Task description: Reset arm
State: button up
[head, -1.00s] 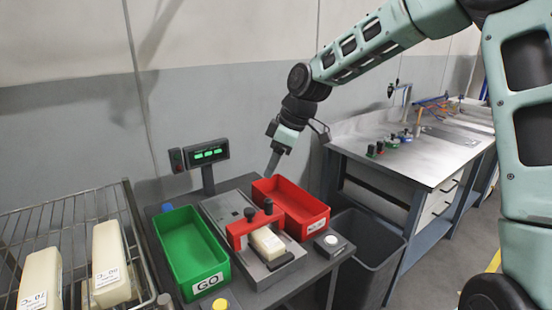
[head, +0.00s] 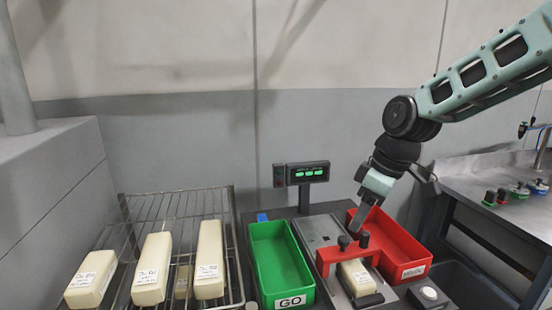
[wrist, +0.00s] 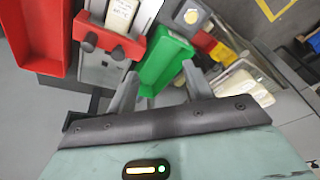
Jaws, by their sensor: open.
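My gripper (head: 360,222) hangs from the arm above the back of the red bin (head: 402,250), next to the weighing station. In the wrist view my gripper (wrist: 160,85) has its two grey fingers spread apart with nothing between them. The red bin (wrist: 38,40) is at the upper left of that view, and the green bin (wrist: 168,60) lies beyond the fingertips. A cream block (head: 357,278) sits in the red-topped fixture (head: 330,262) between the bins.
A wire rack (head: 180,205) at left holds several cream blocks, one of them the middle block (head: 152,270). The green GO bin (head: 280,265) is empty. A display (head: 307,173) stands behind. A metal bench (head: 500,190) is at right.

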jog(key=s+a+f+m+h, duration=0.1)
jog(key=s+a, duration=0.1)
jog(key=s, duration=1.1)
jog(key=s+a+f+m+g+h, duration=0.1)
jog(key=s+a+f+m, duration=0.1)
jog(key=s, duration=1.2)
jog(key=shift+a+f, duration=0.3)
jog(key=shift+a, duration=0.4)
